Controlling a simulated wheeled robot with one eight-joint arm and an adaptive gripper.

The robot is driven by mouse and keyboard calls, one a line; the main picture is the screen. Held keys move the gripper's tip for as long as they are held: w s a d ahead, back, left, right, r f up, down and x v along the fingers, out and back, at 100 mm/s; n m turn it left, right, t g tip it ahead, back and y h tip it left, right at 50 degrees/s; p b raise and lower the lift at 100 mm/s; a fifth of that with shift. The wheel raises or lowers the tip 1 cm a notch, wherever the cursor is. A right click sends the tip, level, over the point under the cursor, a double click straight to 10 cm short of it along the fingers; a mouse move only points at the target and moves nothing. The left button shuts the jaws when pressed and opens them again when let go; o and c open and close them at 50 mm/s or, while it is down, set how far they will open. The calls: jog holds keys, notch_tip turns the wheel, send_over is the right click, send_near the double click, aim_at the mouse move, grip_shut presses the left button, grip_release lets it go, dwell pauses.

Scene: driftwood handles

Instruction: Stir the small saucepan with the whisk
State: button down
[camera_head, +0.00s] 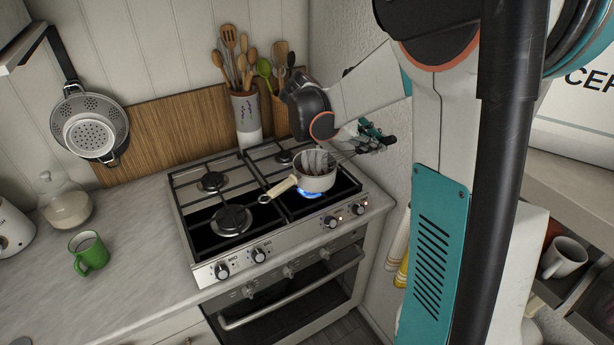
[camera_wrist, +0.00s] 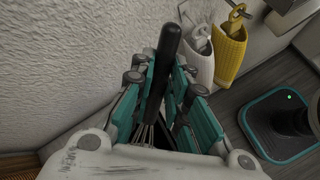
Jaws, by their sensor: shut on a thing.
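The small saucepan (camera_head: 316,181) is light-coloured with a pale handle (camera_head: 281,188) pointing front-left. It sits on the front right burner, over a blue flame. The whisk's black handle (camera_wrist: 167,52) is between the teal fingers of my gripper (camera_wrist: 163,88) in the wrist view. In the head view my gripper (camera_head: 370,134) is to the right of and above the saucepan, shut on the whisk. The whisk lies tilted, and its wires (camera_head: 319,159) reach left to the saucepan's opening. Their tips are hidden, so I cannot tell how deep they are.
The gas stove (camera_head: 205,262) has other burners clear. A utensil crock (camera_head: 246,118) stands behind it. A green mug (camera_head: 89,252) and a glass jar (camera_head: 65,205) are on the left counter. The white wall (camera_wrist: 75,70) is close beside my gripper. White and yellow mitts (camera_wrist: 229,48) hang nearby.

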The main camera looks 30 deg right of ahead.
aim_at(391, 137)
jog(key=shift+s+d+r+p, duration=0.45)
jog(key=shift+s+d+r, duration=0.05)
jog(key=shift+s+r, duration=0.3)
jog(key=shift+s+d+r+p, duration=0.45)
jog(key=shift+s+r, duration=0.2)
jog(key=shift+s, duration=0.1)
jog(key=shift+r+p, duration=1.4)
jog(key=shift+r, duration=0.65)
jog(key=shift+f, duration=0.1)
